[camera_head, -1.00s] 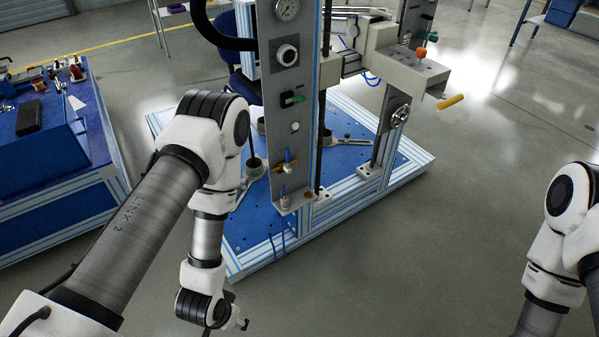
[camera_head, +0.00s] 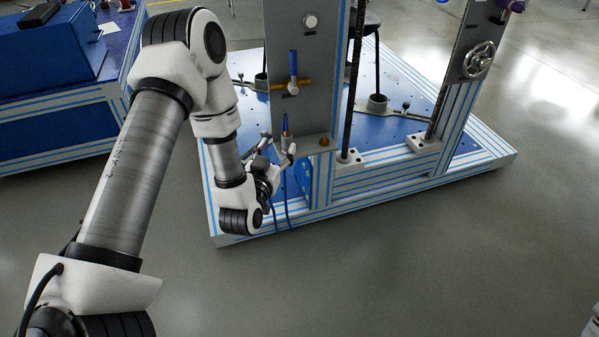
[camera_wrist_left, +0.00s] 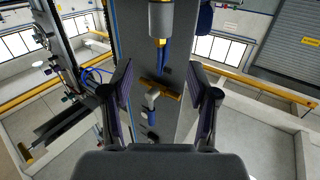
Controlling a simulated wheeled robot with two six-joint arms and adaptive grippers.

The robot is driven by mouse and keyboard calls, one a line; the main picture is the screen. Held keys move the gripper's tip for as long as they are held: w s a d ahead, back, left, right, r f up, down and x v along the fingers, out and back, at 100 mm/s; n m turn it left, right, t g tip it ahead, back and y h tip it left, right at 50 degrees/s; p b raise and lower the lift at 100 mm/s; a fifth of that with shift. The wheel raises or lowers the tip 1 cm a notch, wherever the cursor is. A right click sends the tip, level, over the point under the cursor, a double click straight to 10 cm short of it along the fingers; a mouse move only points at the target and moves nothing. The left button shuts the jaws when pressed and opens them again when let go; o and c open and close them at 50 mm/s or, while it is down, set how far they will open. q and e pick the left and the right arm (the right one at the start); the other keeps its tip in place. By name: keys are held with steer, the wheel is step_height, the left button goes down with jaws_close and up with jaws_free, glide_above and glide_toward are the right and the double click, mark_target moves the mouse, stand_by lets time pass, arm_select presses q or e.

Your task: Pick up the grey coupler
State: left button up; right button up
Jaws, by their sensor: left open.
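The grey coupler (camera_wrist_left: 160,20) shows at the top of the left wrist view as a short cylinder with a brass-coloured end and blue parts beside it. In the head view the coupler (camera_head: 285,137) is small at the bottom of the grey panel, partly hidden by my fingers. My left gripper (camera_head: 280,144) is open beside the panel's lower edge, close to the coupler. In the wrist view the open fingers of the left gripper (camera_wrist_left: 157,80) stand apart with nothing held between them. I cannot tell whether a finger touches the coupler. My right gripper is out of view.
The grey panel (camera_head: 285,85) carries a blue-handled valve (camera_head: 293,73) above the coupler. Thin blue hoses (camera_head: 285,195) hang below. The blue base (camera_head: 225,170) stretches behind, with a handwheel (camera_head: 479,60) at right. A blue bench (camera_head: 60,130) stands at left. The front floor is clear.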

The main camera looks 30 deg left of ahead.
mark_target(285, 138)
arm_select(q)
steer(key=b+x, duration=0.1)
steer(key=x, duration=0.1)
steer(key=f+b+x, duration=0.1)
steer(key=b+x, duration=0.1)
steer(key=x, duration=0.1)
steer(key=b+x, duration=0.1)
steer(key=x, duration=0.1)
steer(key=shift+w+f, duration=0.3)
steer(key=shift+f, duration=0.05)
steer(key=shift+w+a+r, duration=0.1)
steer(key=shift+w+a, duration=0.05)
steer(key=shift+w, duration=0.05)
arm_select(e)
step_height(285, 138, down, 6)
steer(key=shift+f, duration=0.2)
arm_select(q)
jaws_close()
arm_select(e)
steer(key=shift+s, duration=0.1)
